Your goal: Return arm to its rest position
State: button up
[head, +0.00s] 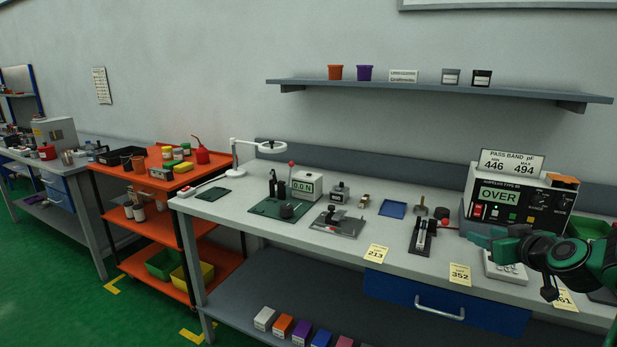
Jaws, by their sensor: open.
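My gripper (473,237) is at the right of the head view, at the end of my green and black arm, which enters from the right edge. Its green fingers point left, in front of the lower part of the grey test instrument (478,192). The instrument's screen reads OVER, and a sign above it gives a pass band of 446 to 494. The gripper appears above the right part of the grey bench (330,246). I see nothing held in it. A white device (497,270) shows below it and is partly hidden by my arm.
A black slide fixture (422,236), a blue mat (392,209), a metal plate fixture (338,222) and a green base with a 0.0 N readout (305,184) stand on the bench. A wall shelf (430,88) runs above. An orange cart (150,185) stands left.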

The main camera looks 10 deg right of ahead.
jog(key=s+a+f+g+y, duration=0.2)
jog(key=s+a+f+g, duration=0.4)
jog(key=s, duration=0.3)
jog(key=s+a+r+m+g, duration=0.1)
jog(key=s+a+m+g, duration=0.1)
jog(key=s, duration=0.9)
jog(key=s+a+r+m+g, duration=0.1)
jog(key=s+m+g, duration=0.3)
jog(key=s, duration=0.6)
jog(key=shift+s+a+r+m+g, duration=0.4)
jog(key=shift+a+g, duration=0.3)
jog(key=shift+g, duration=0.2)
jog(key=shift+w, duration=0.2)
jog(key=shift+w+f+h, duration=0.25)
jog(key=shift+w+h, duration=0.05)
jog(key=shift+w, duration=0.2)
